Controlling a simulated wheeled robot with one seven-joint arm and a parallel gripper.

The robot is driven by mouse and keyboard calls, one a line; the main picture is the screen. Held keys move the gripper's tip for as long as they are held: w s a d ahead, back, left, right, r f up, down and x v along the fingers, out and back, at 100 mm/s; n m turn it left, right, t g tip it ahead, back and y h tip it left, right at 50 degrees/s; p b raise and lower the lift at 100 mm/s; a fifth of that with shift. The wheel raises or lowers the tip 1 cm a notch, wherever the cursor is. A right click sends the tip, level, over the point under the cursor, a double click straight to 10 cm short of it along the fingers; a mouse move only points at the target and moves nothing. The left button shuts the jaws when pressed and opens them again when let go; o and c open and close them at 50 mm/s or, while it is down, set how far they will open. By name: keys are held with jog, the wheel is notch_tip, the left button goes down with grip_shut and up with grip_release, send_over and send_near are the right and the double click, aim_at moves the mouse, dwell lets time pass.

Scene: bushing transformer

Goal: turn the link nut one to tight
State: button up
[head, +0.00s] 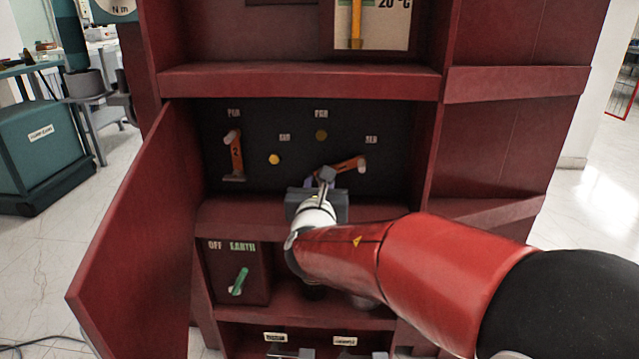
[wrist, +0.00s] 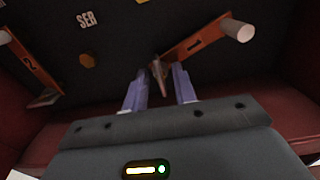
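The orange link marked 1 (head: 347,165) lies slanted on the dark panel, rising to the right to a pale round knob (head: 362,163). In the wrist view the link (wrist: 196,44) runs from that knob (wrist: 238,29) down to a small brownish-grey piece (wrist: 158,72), which looks like its nut. My gripper (head: 326,176) is in front of the link's lower left end. In the wrist view its two fingers (wrist: 160,77) stand apart, one on each side of the nut, with gaps visible. I cannot tell whether either finger touches it. The nut's tight or loose state cannot be read.
Link 2 (head: 236,156) stands near upright at the panel's left, with a pale knob. Yellow studs (head: 274,159) sit between the links. A red shelf edge (head: 300,82) is above, and an open red door (head: 140,240) is at left. A green-handled switch (head: 239,281) is below.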

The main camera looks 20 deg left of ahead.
jog(key=shift+c, duration=0.5)
grip_shut()
